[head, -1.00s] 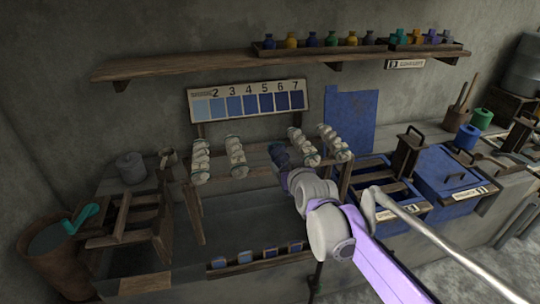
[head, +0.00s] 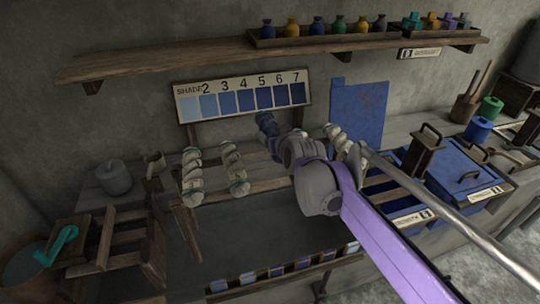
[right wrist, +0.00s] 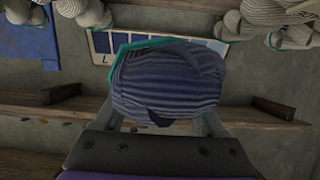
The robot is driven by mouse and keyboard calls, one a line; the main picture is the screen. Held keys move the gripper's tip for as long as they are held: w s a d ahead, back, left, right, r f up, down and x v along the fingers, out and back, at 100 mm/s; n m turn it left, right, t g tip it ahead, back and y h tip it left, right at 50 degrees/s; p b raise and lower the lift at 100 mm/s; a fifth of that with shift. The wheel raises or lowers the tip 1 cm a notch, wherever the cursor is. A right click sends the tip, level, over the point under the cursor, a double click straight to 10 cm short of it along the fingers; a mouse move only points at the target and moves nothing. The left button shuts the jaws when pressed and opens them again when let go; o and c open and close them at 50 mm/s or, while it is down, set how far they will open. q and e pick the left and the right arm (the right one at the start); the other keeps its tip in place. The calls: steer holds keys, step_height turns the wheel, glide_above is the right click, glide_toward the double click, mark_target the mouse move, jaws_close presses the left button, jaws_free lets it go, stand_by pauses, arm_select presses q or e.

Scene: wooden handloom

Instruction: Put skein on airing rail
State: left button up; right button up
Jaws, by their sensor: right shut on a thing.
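My right gripper (head: 273,147) is shut on a dark blue skein (head: 264,123), held up in front of the lower edge of the shade card. In the right wrist view the skein (right wrist: 165,82) is striped blue-violet with a teal tie, between the two fingers. The wooden airing rail (head: 265,186) stands behind and below my gripper. Pale skeins hang on it: two at the left (head: 192,178) (head: 234,168) and others at the right (head: 340,145), partly hidden by my arm. The held skein looks clear of the rail. My left gripper is out of view.
The shade card (head: 245,97) stands behind the rail, under a wall shelf (head: 200,64) with bottles. Blue vats (head: 465,170) are at the right. A wooden stand (head: 120,240) and a grey pot (head: 113,177) are at the left. The rail's middle has free room.

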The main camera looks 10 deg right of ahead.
steer(key=f, duration=0.2)
steer(key=s+f, duration=0.1)
steer(key=f, duration=0.1)
steer(key=shift+f+b, duration=0.45)
steer(key=shift+f, duration=1.65)
steer(key=shift+w, duration=0.1)
steer(key=o, duration=1.5)
steer(key=shift+f, duration=0.15)
steer(key=v, duration=1.2)
steer(key=s+f+g, duration=0.2)
steer(key=s+f, duration=0.4)
steer(key=s, duration=0.2)
steer(key=s+f+g, duration=0.3)
steer(key=s+f, duration=0.2)
steer(key=s, duration=0.4)
steer(key=s+f+g+p, duration=0.1)
steer(key=s+f+g, duration=0.2)
steer(key=s+f, duration=0.3)
steer(key=shift+s+f, duration=0.15)
steer(key=shift+s, duration=0.6)
steer(key=shift+s+f, duration=0.15)
steer(key=shift+s, duration=0.65)
